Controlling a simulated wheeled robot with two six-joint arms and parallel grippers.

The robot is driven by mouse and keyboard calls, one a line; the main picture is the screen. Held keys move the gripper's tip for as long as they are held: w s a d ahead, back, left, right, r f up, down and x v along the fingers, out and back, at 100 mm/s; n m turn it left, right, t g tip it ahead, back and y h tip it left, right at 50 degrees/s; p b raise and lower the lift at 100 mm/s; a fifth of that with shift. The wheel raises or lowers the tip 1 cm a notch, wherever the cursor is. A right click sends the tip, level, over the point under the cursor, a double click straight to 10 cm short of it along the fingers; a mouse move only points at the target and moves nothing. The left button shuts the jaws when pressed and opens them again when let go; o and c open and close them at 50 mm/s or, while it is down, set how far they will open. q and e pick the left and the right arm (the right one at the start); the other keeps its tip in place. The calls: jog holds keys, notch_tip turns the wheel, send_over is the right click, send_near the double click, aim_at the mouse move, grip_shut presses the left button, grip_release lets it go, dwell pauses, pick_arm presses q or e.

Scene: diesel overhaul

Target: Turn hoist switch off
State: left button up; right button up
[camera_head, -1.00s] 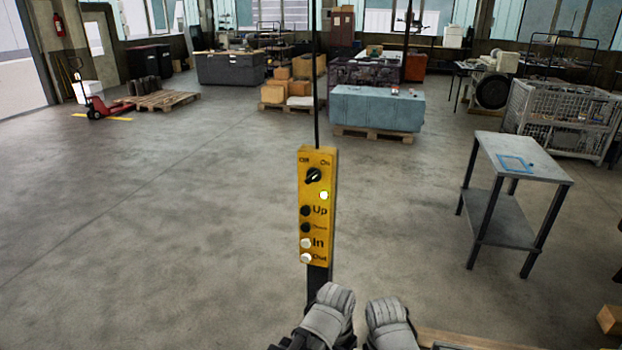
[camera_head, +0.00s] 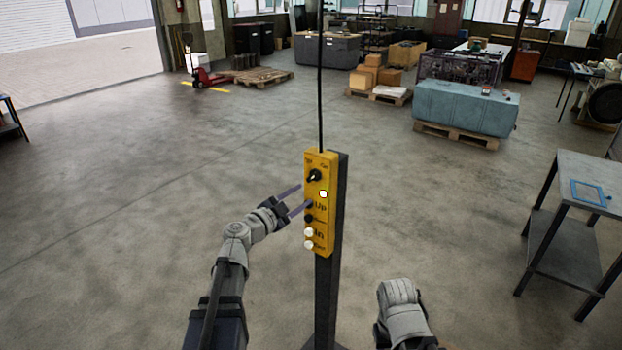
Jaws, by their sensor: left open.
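The yellow hoist control box (camera_head: 321,224) stands upright on a dark post, with a black cable rising from its top. Its black rotary switch (camera_head: 314,176) is near the top, below the Off and On labels. The switch pointer seems to lean toward On. A small light (camera_head: 323,194) below the switch glows. Up, Down, In and Out buttons sit lower. My left gripper (camera_head: 301,197) is open and empty at the box's left edge, a little below the switch. Whether its fingertips touch the box I cannot tell. My right arm shows at the bottom, its gripper hidden.
A grey metal table (camera_head: 590,178) stands at the right with a blue-framed item on it. A blue covered block (camera_head: 465,106) rests on a pallet behind. Boxes, a red pallet jack (camera_head: 208,78) and other pallets are farther back. The floor around the post is clear.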

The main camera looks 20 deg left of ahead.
aim_at(311, 178)
pick_arm(q)
jog(key=shift+t+y, duration=0.4)
jog(key=shift+y, duration=0.1)
jog(key=shift+w+d+r, duration=0.1)
jog(key=shift+w+r, duration=0.05)
jog(key=shift+w, duration=1.1)
jog(key=shift+w+d+r, duration=0.1)
jog(key=shift+w+r, duration=0.1)
jog(key=shift+w, duration=1)
jog(key=shift+w+d+r, duration=0.1)
jog(key=shift+w+r, duration=0.05)
jog(key=shift+w, duration=1.1)
jog(key=shift+a, duration=0.1)
grip_shut()
